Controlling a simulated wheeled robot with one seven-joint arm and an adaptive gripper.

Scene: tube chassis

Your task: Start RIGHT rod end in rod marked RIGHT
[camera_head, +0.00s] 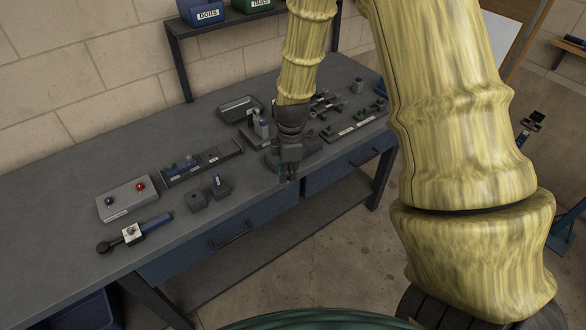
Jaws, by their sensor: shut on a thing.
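My gripper (290,172) points down at the front edge of the workbench, near its middle. It is shut on a small dark part at its fingertips, mostly hidden by the fingers and too small to identify. A labelled rack (355,129) lies right of my gripper on the bench, with several small dark and metallic parts on and behind it. Its label is too small to read. I cannot pick out which part is the rod marked RIGHT or the RIGHT rod end. My wrist hides part of the bench behind it.
Blue (204,13) and green (252,5) bins stand on the shelf. The bench's front left is bare.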

